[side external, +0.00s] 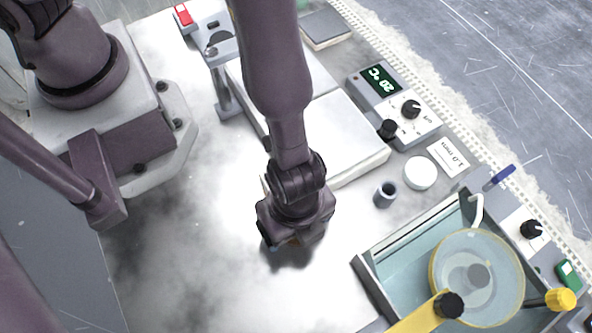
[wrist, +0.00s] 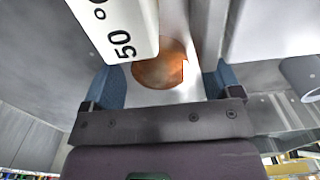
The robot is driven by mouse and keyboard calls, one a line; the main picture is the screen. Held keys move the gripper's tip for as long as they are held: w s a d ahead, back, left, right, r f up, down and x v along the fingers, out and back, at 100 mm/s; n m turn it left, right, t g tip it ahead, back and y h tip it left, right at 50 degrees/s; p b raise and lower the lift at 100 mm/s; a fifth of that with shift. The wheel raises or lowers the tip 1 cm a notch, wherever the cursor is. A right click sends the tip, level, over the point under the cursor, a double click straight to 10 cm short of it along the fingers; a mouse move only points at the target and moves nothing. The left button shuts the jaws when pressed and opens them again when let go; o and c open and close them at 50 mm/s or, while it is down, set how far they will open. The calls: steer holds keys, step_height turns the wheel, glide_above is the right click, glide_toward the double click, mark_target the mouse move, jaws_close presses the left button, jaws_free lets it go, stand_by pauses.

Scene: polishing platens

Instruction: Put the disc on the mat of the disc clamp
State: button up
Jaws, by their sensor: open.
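A copper-coloured disc (wrist: 157,68) shows in the wrist view between the two blue fingers of my gripper (wrist: 163,82), partly hidden by a white "50°" block. The fingers stand apart on either side of it, and I cannot tell whether they touch it. In the side view my gripper (side external: 288,243) points down low over the pale bench, left of the tray.
The white "50°" block (wrist: 118,22) stands close to the fingers. White slabs (side external: 345,135) lie behind my gripper. A grey cup (side external: 385,194), a white round piece (side external: 420,173) and a control box (side external: 395,105) are to the right. A tray (side external: 372,285) holds a glass-like disc (side external: 450,262).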

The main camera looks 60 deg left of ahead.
step_height(320, 180, up, 12)
steer(key=w+a+r+n+t, duration=0.3)
steer(key=w+a+r+n, duration=0.5)
steer(key=a+r, duration=0.5)
steer(key=s+a+r+n+t, duration=0.1)
steer(key=a+r+n, duration=0.3)
steer(key=a, duration=0.4)
steer(key=s+a+r+n+t, duration=0.1)
steer(key=s+a+r+n, duration=0.3)
steer(key=a, duration=0.4)
steer(key=shift+a+r+n, duration=0.15)
steer(key=shift+r+n, duration=0.5)
steer(key=shift+n, duration=0.05)
steer(key=shift+o, duration=0.5)
steer(key=shift+s+a+r+n+t, duration=0.15)
steer(key=shift+s+a+n+t, duration=0.15)
steer(key=shift+s, duration=0.15)
